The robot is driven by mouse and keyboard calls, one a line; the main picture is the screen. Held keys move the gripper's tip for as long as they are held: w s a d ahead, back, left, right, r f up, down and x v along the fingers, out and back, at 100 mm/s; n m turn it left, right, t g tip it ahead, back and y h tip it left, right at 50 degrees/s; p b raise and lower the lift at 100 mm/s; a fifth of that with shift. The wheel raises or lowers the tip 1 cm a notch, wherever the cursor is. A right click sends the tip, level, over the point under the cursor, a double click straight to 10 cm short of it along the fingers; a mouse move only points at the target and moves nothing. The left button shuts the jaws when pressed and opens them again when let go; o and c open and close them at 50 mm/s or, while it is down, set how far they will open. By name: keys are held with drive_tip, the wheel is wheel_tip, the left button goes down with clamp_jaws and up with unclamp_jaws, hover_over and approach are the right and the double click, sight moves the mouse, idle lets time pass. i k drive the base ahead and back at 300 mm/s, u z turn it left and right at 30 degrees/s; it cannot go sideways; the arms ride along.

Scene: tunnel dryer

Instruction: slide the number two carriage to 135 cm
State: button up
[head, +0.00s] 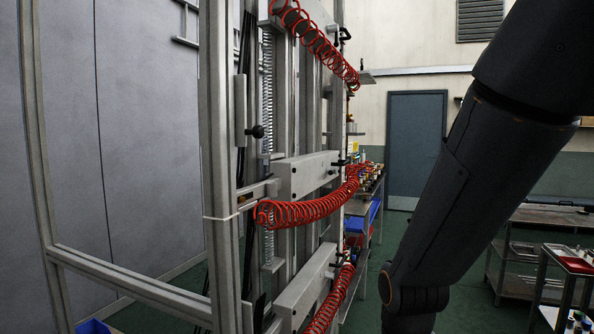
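Several grey box-shaped carriages sit one above another on an upright aluminium frame (217,150). The middle carriage (305,176) is at mid-height, a lower carriage (303,292) is below it, and part of an upper carriage (318,12) shows at the top edge. I cannot read any number on them, so I cannot tell which is number two. My gripper is not in view; my dark arm crosses the right side and leaves at the bottom.
Red coiled hoses (315,208) hang in front of the carriages. A dark knob (257,131) sticks out from the frame. Behind stand a workbench (366,200) with small items and a blue-grey door (416,145). Another bench (552,215) and a red tray (575,263) are at right.

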sight(291, 179)
drive_tip(key=u, duration=0.25)
drive_tip(key=k, duration=0.35)
drive_tip(key=z, duration=1.1)
drive_tip(key=i, duration=1.15)
drive_tip(key=u, duration=0.1)
